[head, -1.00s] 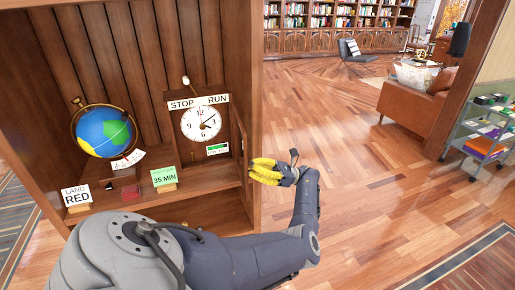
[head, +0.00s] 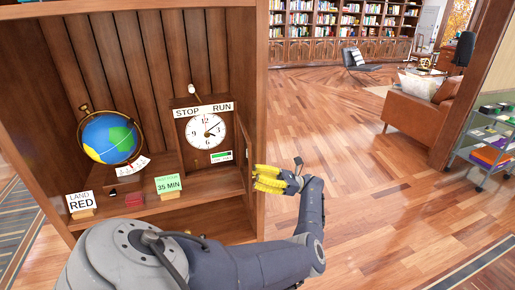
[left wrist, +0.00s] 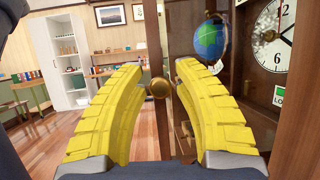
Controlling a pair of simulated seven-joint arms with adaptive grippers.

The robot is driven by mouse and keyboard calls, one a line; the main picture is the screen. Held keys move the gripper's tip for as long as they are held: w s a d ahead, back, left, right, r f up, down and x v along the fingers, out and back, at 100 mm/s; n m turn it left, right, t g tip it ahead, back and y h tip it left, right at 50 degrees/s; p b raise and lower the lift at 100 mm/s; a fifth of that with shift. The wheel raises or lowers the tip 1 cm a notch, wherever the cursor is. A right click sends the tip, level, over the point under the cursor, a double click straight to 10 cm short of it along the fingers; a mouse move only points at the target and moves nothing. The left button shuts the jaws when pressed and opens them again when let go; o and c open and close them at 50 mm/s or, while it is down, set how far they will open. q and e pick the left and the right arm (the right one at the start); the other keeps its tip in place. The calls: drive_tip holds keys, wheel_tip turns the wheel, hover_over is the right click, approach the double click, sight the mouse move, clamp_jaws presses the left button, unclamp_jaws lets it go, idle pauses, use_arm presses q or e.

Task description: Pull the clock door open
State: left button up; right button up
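The clock (head: 207,131) has a white dial under a STOP/RUN sign (head: 203,110) and stands in the wooden bookcase. Its narrow wooden door (head: 244,153) shows almost edge-on at the clock's right, standing out from the face. In the left wrist view the door's upright (left wrist: 155,30) carries a round brass knob (left wrist: 159,87). My left gripper (head: 262,179) has yellow ribbed fingers and is at the door's free edge. In the left wrist view its fingertips (left wrist: 160,70) are apart on either side of the knob, with visible gaps. My right gripper is not in view.
The bookcase's side panel (head: 261,70) is close to my left gripper. Open floor (head: 350,140) lies to the right.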

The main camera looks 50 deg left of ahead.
sight(248, 158)
use_arm(q)
wheel_tip(248, 158, up, 10)
drive_tip(key=shift+f, duration=0.1)
idle(0.6)
idle(0.4)
